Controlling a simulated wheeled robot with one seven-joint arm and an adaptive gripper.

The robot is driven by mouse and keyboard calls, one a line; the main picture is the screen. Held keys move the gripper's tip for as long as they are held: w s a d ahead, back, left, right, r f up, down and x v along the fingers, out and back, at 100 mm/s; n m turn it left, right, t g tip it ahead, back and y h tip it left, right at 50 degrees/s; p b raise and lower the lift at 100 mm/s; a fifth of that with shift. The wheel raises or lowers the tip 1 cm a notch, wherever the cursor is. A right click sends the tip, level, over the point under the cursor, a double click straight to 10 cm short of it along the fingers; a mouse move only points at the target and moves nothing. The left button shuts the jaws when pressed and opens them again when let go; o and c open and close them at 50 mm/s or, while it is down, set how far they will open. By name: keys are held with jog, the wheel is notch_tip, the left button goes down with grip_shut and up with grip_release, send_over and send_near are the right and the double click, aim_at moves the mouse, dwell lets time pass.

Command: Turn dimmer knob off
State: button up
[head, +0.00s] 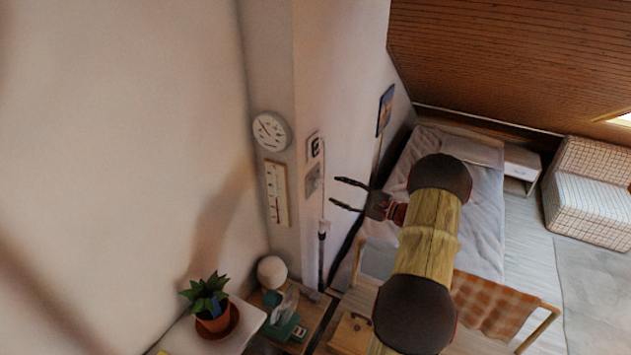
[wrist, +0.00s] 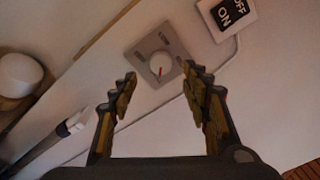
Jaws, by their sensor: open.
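The dimmer knob (wrist: 160,64) is a round white dial with a red pointer line, set on a grey square plate (wrist: 142,52) on the wall in the wrist view. In the head view the grey plate (head: 313,181) is on the side of the wall column, below another small switch plate. My gripper (head: 341,191) is open and empty, its fingers pointing at the wall near the plate. In the wrist view my gripper (wrist: 157,88) has its two fingers apart, with the knob between and beyond the tips. No contact with the knob shows.
An ON/OFF plate (wrist: 230,12) sits close beside the dimmer, with a thin conduit nearby. A round dial (head: 270,131) and a thermometer (head: 277,193) hang on the adjoining wall face. Below are a potted plant (head: 210,302) and a white globe lamp (head: 272,271). A bed (head: 470,215) stands behind my arm.

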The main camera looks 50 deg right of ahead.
aim_at(322, 184)
jog(key=p+x, duration=0.1)
jog(key=x, duration=0.5)
jog(key=shift+w+r+p, duration=0.1)
jog(key=shift+w+p, duration=0.25)
jog(key=shift+c, duration=0.6)
jog(key=c, duration=1)
